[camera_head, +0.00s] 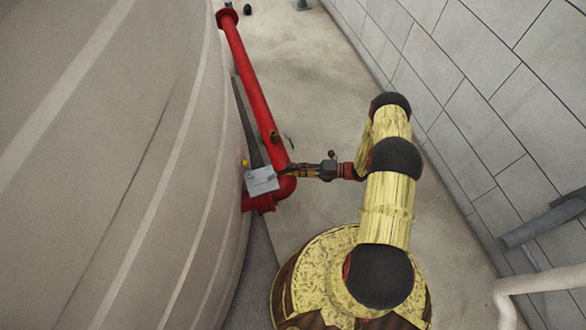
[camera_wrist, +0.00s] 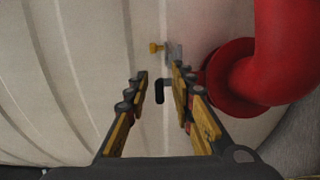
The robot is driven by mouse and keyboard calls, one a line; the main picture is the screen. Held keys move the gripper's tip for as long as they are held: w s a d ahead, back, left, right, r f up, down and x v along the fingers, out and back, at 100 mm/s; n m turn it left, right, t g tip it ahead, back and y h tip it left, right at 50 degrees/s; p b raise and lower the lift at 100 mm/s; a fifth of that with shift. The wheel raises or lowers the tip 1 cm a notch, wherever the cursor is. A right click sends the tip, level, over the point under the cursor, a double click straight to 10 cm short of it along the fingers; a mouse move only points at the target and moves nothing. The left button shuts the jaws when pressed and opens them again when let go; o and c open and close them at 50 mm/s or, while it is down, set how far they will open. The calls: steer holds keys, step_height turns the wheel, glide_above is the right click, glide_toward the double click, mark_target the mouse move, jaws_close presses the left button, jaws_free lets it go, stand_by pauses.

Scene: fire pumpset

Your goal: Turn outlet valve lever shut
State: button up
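My gripper (camera_wrist: 159,73) is open, its two yellow-and-black fingers spread apart and pointing at the tank wall. A short black handle-like piece (camera_wrist: 159,92) shows in the gap between the fingers; I cannot tell for sure whether it is the valve lever. A small grey plate (camera_wrist: 174,50) with a yellow knob (camera_wrist: 156,47) is just beyond the fingertips, partly hidden by the right finger. In the head view, my gripper (camera_head: 284,172) is beside the grey plate (camera_head: 262,180), near the yellow knob (camera_head: 245,163). No contact is clear.
A red pipe (camera_head: 253,90) runs along the big pale tank (camera_head: 130,170) and bends to a red flange (camera_wrist: 228,80) close right of my fingers. A block wall (camera_head: 480,90) stands at the right, with grey and white pipes (camera_head: 540,284). Bare floor (camera_head: 320,100) lies between.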

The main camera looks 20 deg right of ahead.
steer(key=shift+c, duration=0.4)
jaws_close()
stand_by(0.4)
